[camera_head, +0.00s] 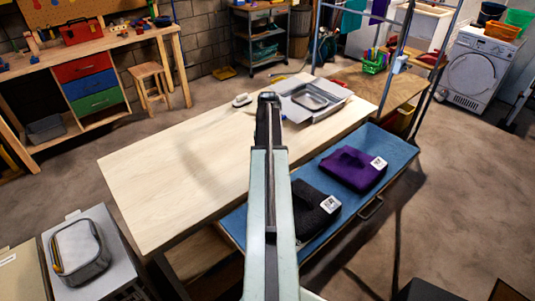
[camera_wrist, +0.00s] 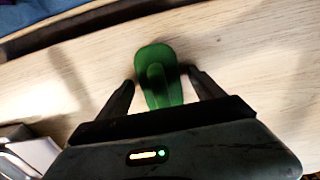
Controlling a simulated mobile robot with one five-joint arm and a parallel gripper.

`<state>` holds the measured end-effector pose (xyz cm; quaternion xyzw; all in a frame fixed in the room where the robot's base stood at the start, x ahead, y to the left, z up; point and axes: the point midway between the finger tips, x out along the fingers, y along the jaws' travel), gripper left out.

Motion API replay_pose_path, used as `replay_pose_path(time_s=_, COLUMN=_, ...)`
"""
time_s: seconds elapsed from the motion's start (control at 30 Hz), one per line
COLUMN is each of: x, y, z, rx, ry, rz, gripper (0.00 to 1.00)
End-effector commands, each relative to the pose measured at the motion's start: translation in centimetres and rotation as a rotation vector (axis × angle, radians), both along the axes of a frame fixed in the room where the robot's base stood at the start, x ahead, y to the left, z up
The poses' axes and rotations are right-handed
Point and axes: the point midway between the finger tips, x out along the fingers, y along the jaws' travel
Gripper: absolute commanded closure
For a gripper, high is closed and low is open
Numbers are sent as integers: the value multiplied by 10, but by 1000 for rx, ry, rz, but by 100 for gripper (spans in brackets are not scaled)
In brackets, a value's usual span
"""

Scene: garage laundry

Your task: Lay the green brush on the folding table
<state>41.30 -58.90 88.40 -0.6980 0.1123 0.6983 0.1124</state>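The green brush (camera_wrist: 155,68) shows in the wrist view between the two fingers of my gripper (camera_wrist: 160,80). Its rounded end points away from the palm. A narrow strip of pale wood shows on each side of the brush, so the fingers appear apart from it and open. I cannot tell whether the brush touches the wood. In the head view my gripper (camera_head: 268,103) is over the pale wooden tabletop of the table (camera_head: 165,170), and the brush is hidden behind my arm.
A grey tray (camera_head: 315,99) with a pouch and a small white object (camera_head: 241,100) are at the table's far side. A blue drawer (camera_head: 390,157) at right holds purple (camera_head: 350,168) and black folded cloths. A grey pouch (camera_head: 80,248) lies at lower left. The tabletop's left part is clear.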

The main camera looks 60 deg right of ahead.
Motion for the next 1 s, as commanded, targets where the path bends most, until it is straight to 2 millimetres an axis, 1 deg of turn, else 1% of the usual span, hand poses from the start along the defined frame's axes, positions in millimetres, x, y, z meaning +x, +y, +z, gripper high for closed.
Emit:
replay_pose_path(time_s=0.27, x=0, y=0, z=1, rx=0, ry=0, rz=-1, gripper=24)
replay_pose_path(time_s=0.37, x=-1, y=0, z=7, rx=0, ry=0, rz=-1, gripper=24)
replay_pose_path(time_s=0.43, x=-1, y=0, z=14, rx=0, ry=0, rz=-1, gripper=24)
replay_pose_path(time_s=0.57, x=-1, y=-1, z=37, rx=0, ry=0, rz=-1, gripper=24)
replay_pose_path(time_s=0.8, x=-1, y=-1, z=92, rx=0, ry=0, rz=-2, gripper=24)
replay_pose_path(time_s=0.9, x=-1, y=-1, z=112, rx=0, ry=0, rz=-2, gripper=24)
replay_pose_path(time_s=1.0, x=-1, y=-1, z=123, rx=0, ry=0, rz=-2, gripper=24)
